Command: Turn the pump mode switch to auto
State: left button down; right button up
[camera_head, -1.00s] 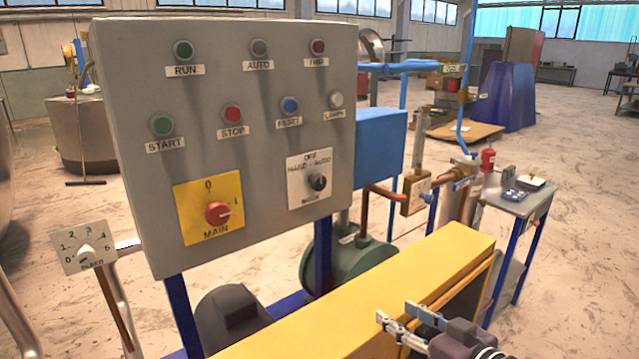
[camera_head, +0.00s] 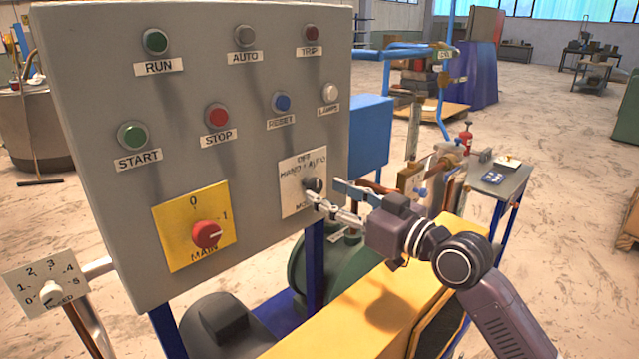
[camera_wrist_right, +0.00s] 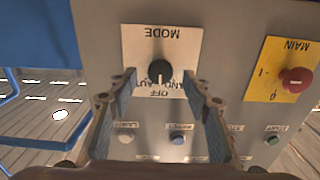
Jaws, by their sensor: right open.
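The mode switch is a small black knob (camera_head: 314,184) on a white plate (camera_head: 290,207) at the lower right of the grey control panel. The plate reads OFF, HAND and AUTO, with MODE below. My right gripper (camera_head: 322,190) is open at the plate, its fingertips close to the knob. In the right wrist view, upside down, the knob (camera_wrist_right: 160,71) sits between the open fingertips (camera_wrist_right: 160,77). I cannot tell whether either finger touches it. The knob's pointer is too small to read with certainty. My left gripper is not in view.
A red main switch (camera_head: 206,234) on a yellow plate is left of the mode plate. Above are a blue reset button (camera_head: 282,103) and a red stop button (camera_head: 217,116). A yellow housing (camera_head: 345,318) lies below my right arm. A blue box (camera_head: 370,133) is behind the panel.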

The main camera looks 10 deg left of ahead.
aim_at(317, 189)
jog(key=x, duration=0.2)
jog(key=shift+w+a, duration=0.2)
jog(key=shift+a, duration=0.15)
jog(key=shift+w+a+f, duration=0.1)
jog(key=shift+w+a, duration=0.05)
jog(key=shift+a, duration=0.1)
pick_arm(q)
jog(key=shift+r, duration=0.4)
pick_arm(e)
jog(key=shift+c, duration=0.5)
jog(key=c, duration=1.1)
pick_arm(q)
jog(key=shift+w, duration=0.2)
